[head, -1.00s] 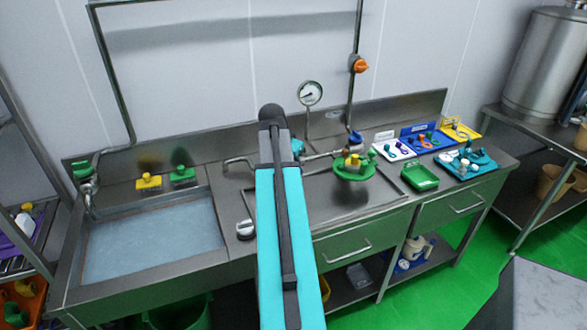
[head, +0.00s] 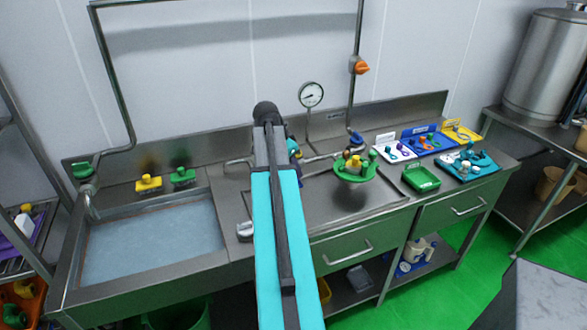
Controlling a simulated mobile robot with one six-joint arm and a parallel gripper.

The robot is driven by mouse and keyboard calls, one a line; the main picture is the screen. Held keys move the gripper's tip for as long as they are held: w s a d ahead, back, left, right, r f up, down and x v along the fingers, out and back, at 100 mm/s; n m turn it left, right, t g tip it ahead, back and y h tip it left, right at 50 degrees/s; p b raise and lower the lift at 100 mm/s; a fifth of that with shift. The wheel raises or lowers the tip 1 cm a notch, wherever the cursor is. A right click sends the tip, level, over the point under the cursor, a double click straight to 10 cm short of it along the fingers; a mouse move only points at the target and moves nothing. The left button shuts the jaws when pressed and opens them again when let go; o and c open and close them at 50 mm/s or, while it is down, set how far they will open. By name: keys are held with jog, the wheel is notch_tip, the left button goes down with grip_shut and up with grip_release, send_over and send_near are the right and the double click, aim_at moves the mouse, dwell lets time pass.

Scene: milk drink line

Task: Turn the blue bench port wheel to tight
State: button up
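A small dark blue wheel (head: 356,138) sits at the lower end of the vertical pipe, at the back of the steel bench. Its turn position is too small to read. My arm rises through the middle of the head view and covers part of the bench.
A round green carrier (head: 354,175) with several fittings is right of my arm. A pressure gauge (head: 311,95) stands behind. A green tray (head: 421,180) and coloured mats with fittings are further right. A water-filled sink (head: 150,240) is left. Bench surface around the green carrier is clear.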

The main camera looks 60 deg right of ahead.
jog(key=o, duration=0.4)
jog(key=shift+r, duration=0.1)
jog(key=shift+b+v, duration=1.5)
jog(key=shift+v, duration=5.35)
jog(key=shift+s+r, duration=0.1)
